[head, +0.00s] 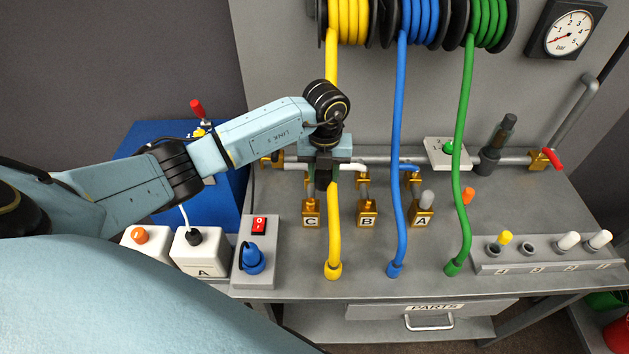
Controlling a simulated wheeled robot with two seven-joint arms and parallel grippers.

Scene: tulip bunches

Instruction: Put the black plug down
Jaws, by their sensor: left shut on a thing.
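My left gripper (322,182) is above the bench, in front of the pipe and close to the yellow hose. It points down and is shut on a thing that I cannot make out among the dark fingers. A black plug (195,237) sits on the white box marked A (203,257) at the left of the bench, with a white cord rising from it. My gripper is up and to the right of that plug, apart from it. My right gripper is not in view.
Yellow (333,225), blue (398,150) and green (461,130) hoses hang to the bench's front. A blue plug (253,260) sits on the switch box (260,227). A peg rack (545,257) stands at the right.

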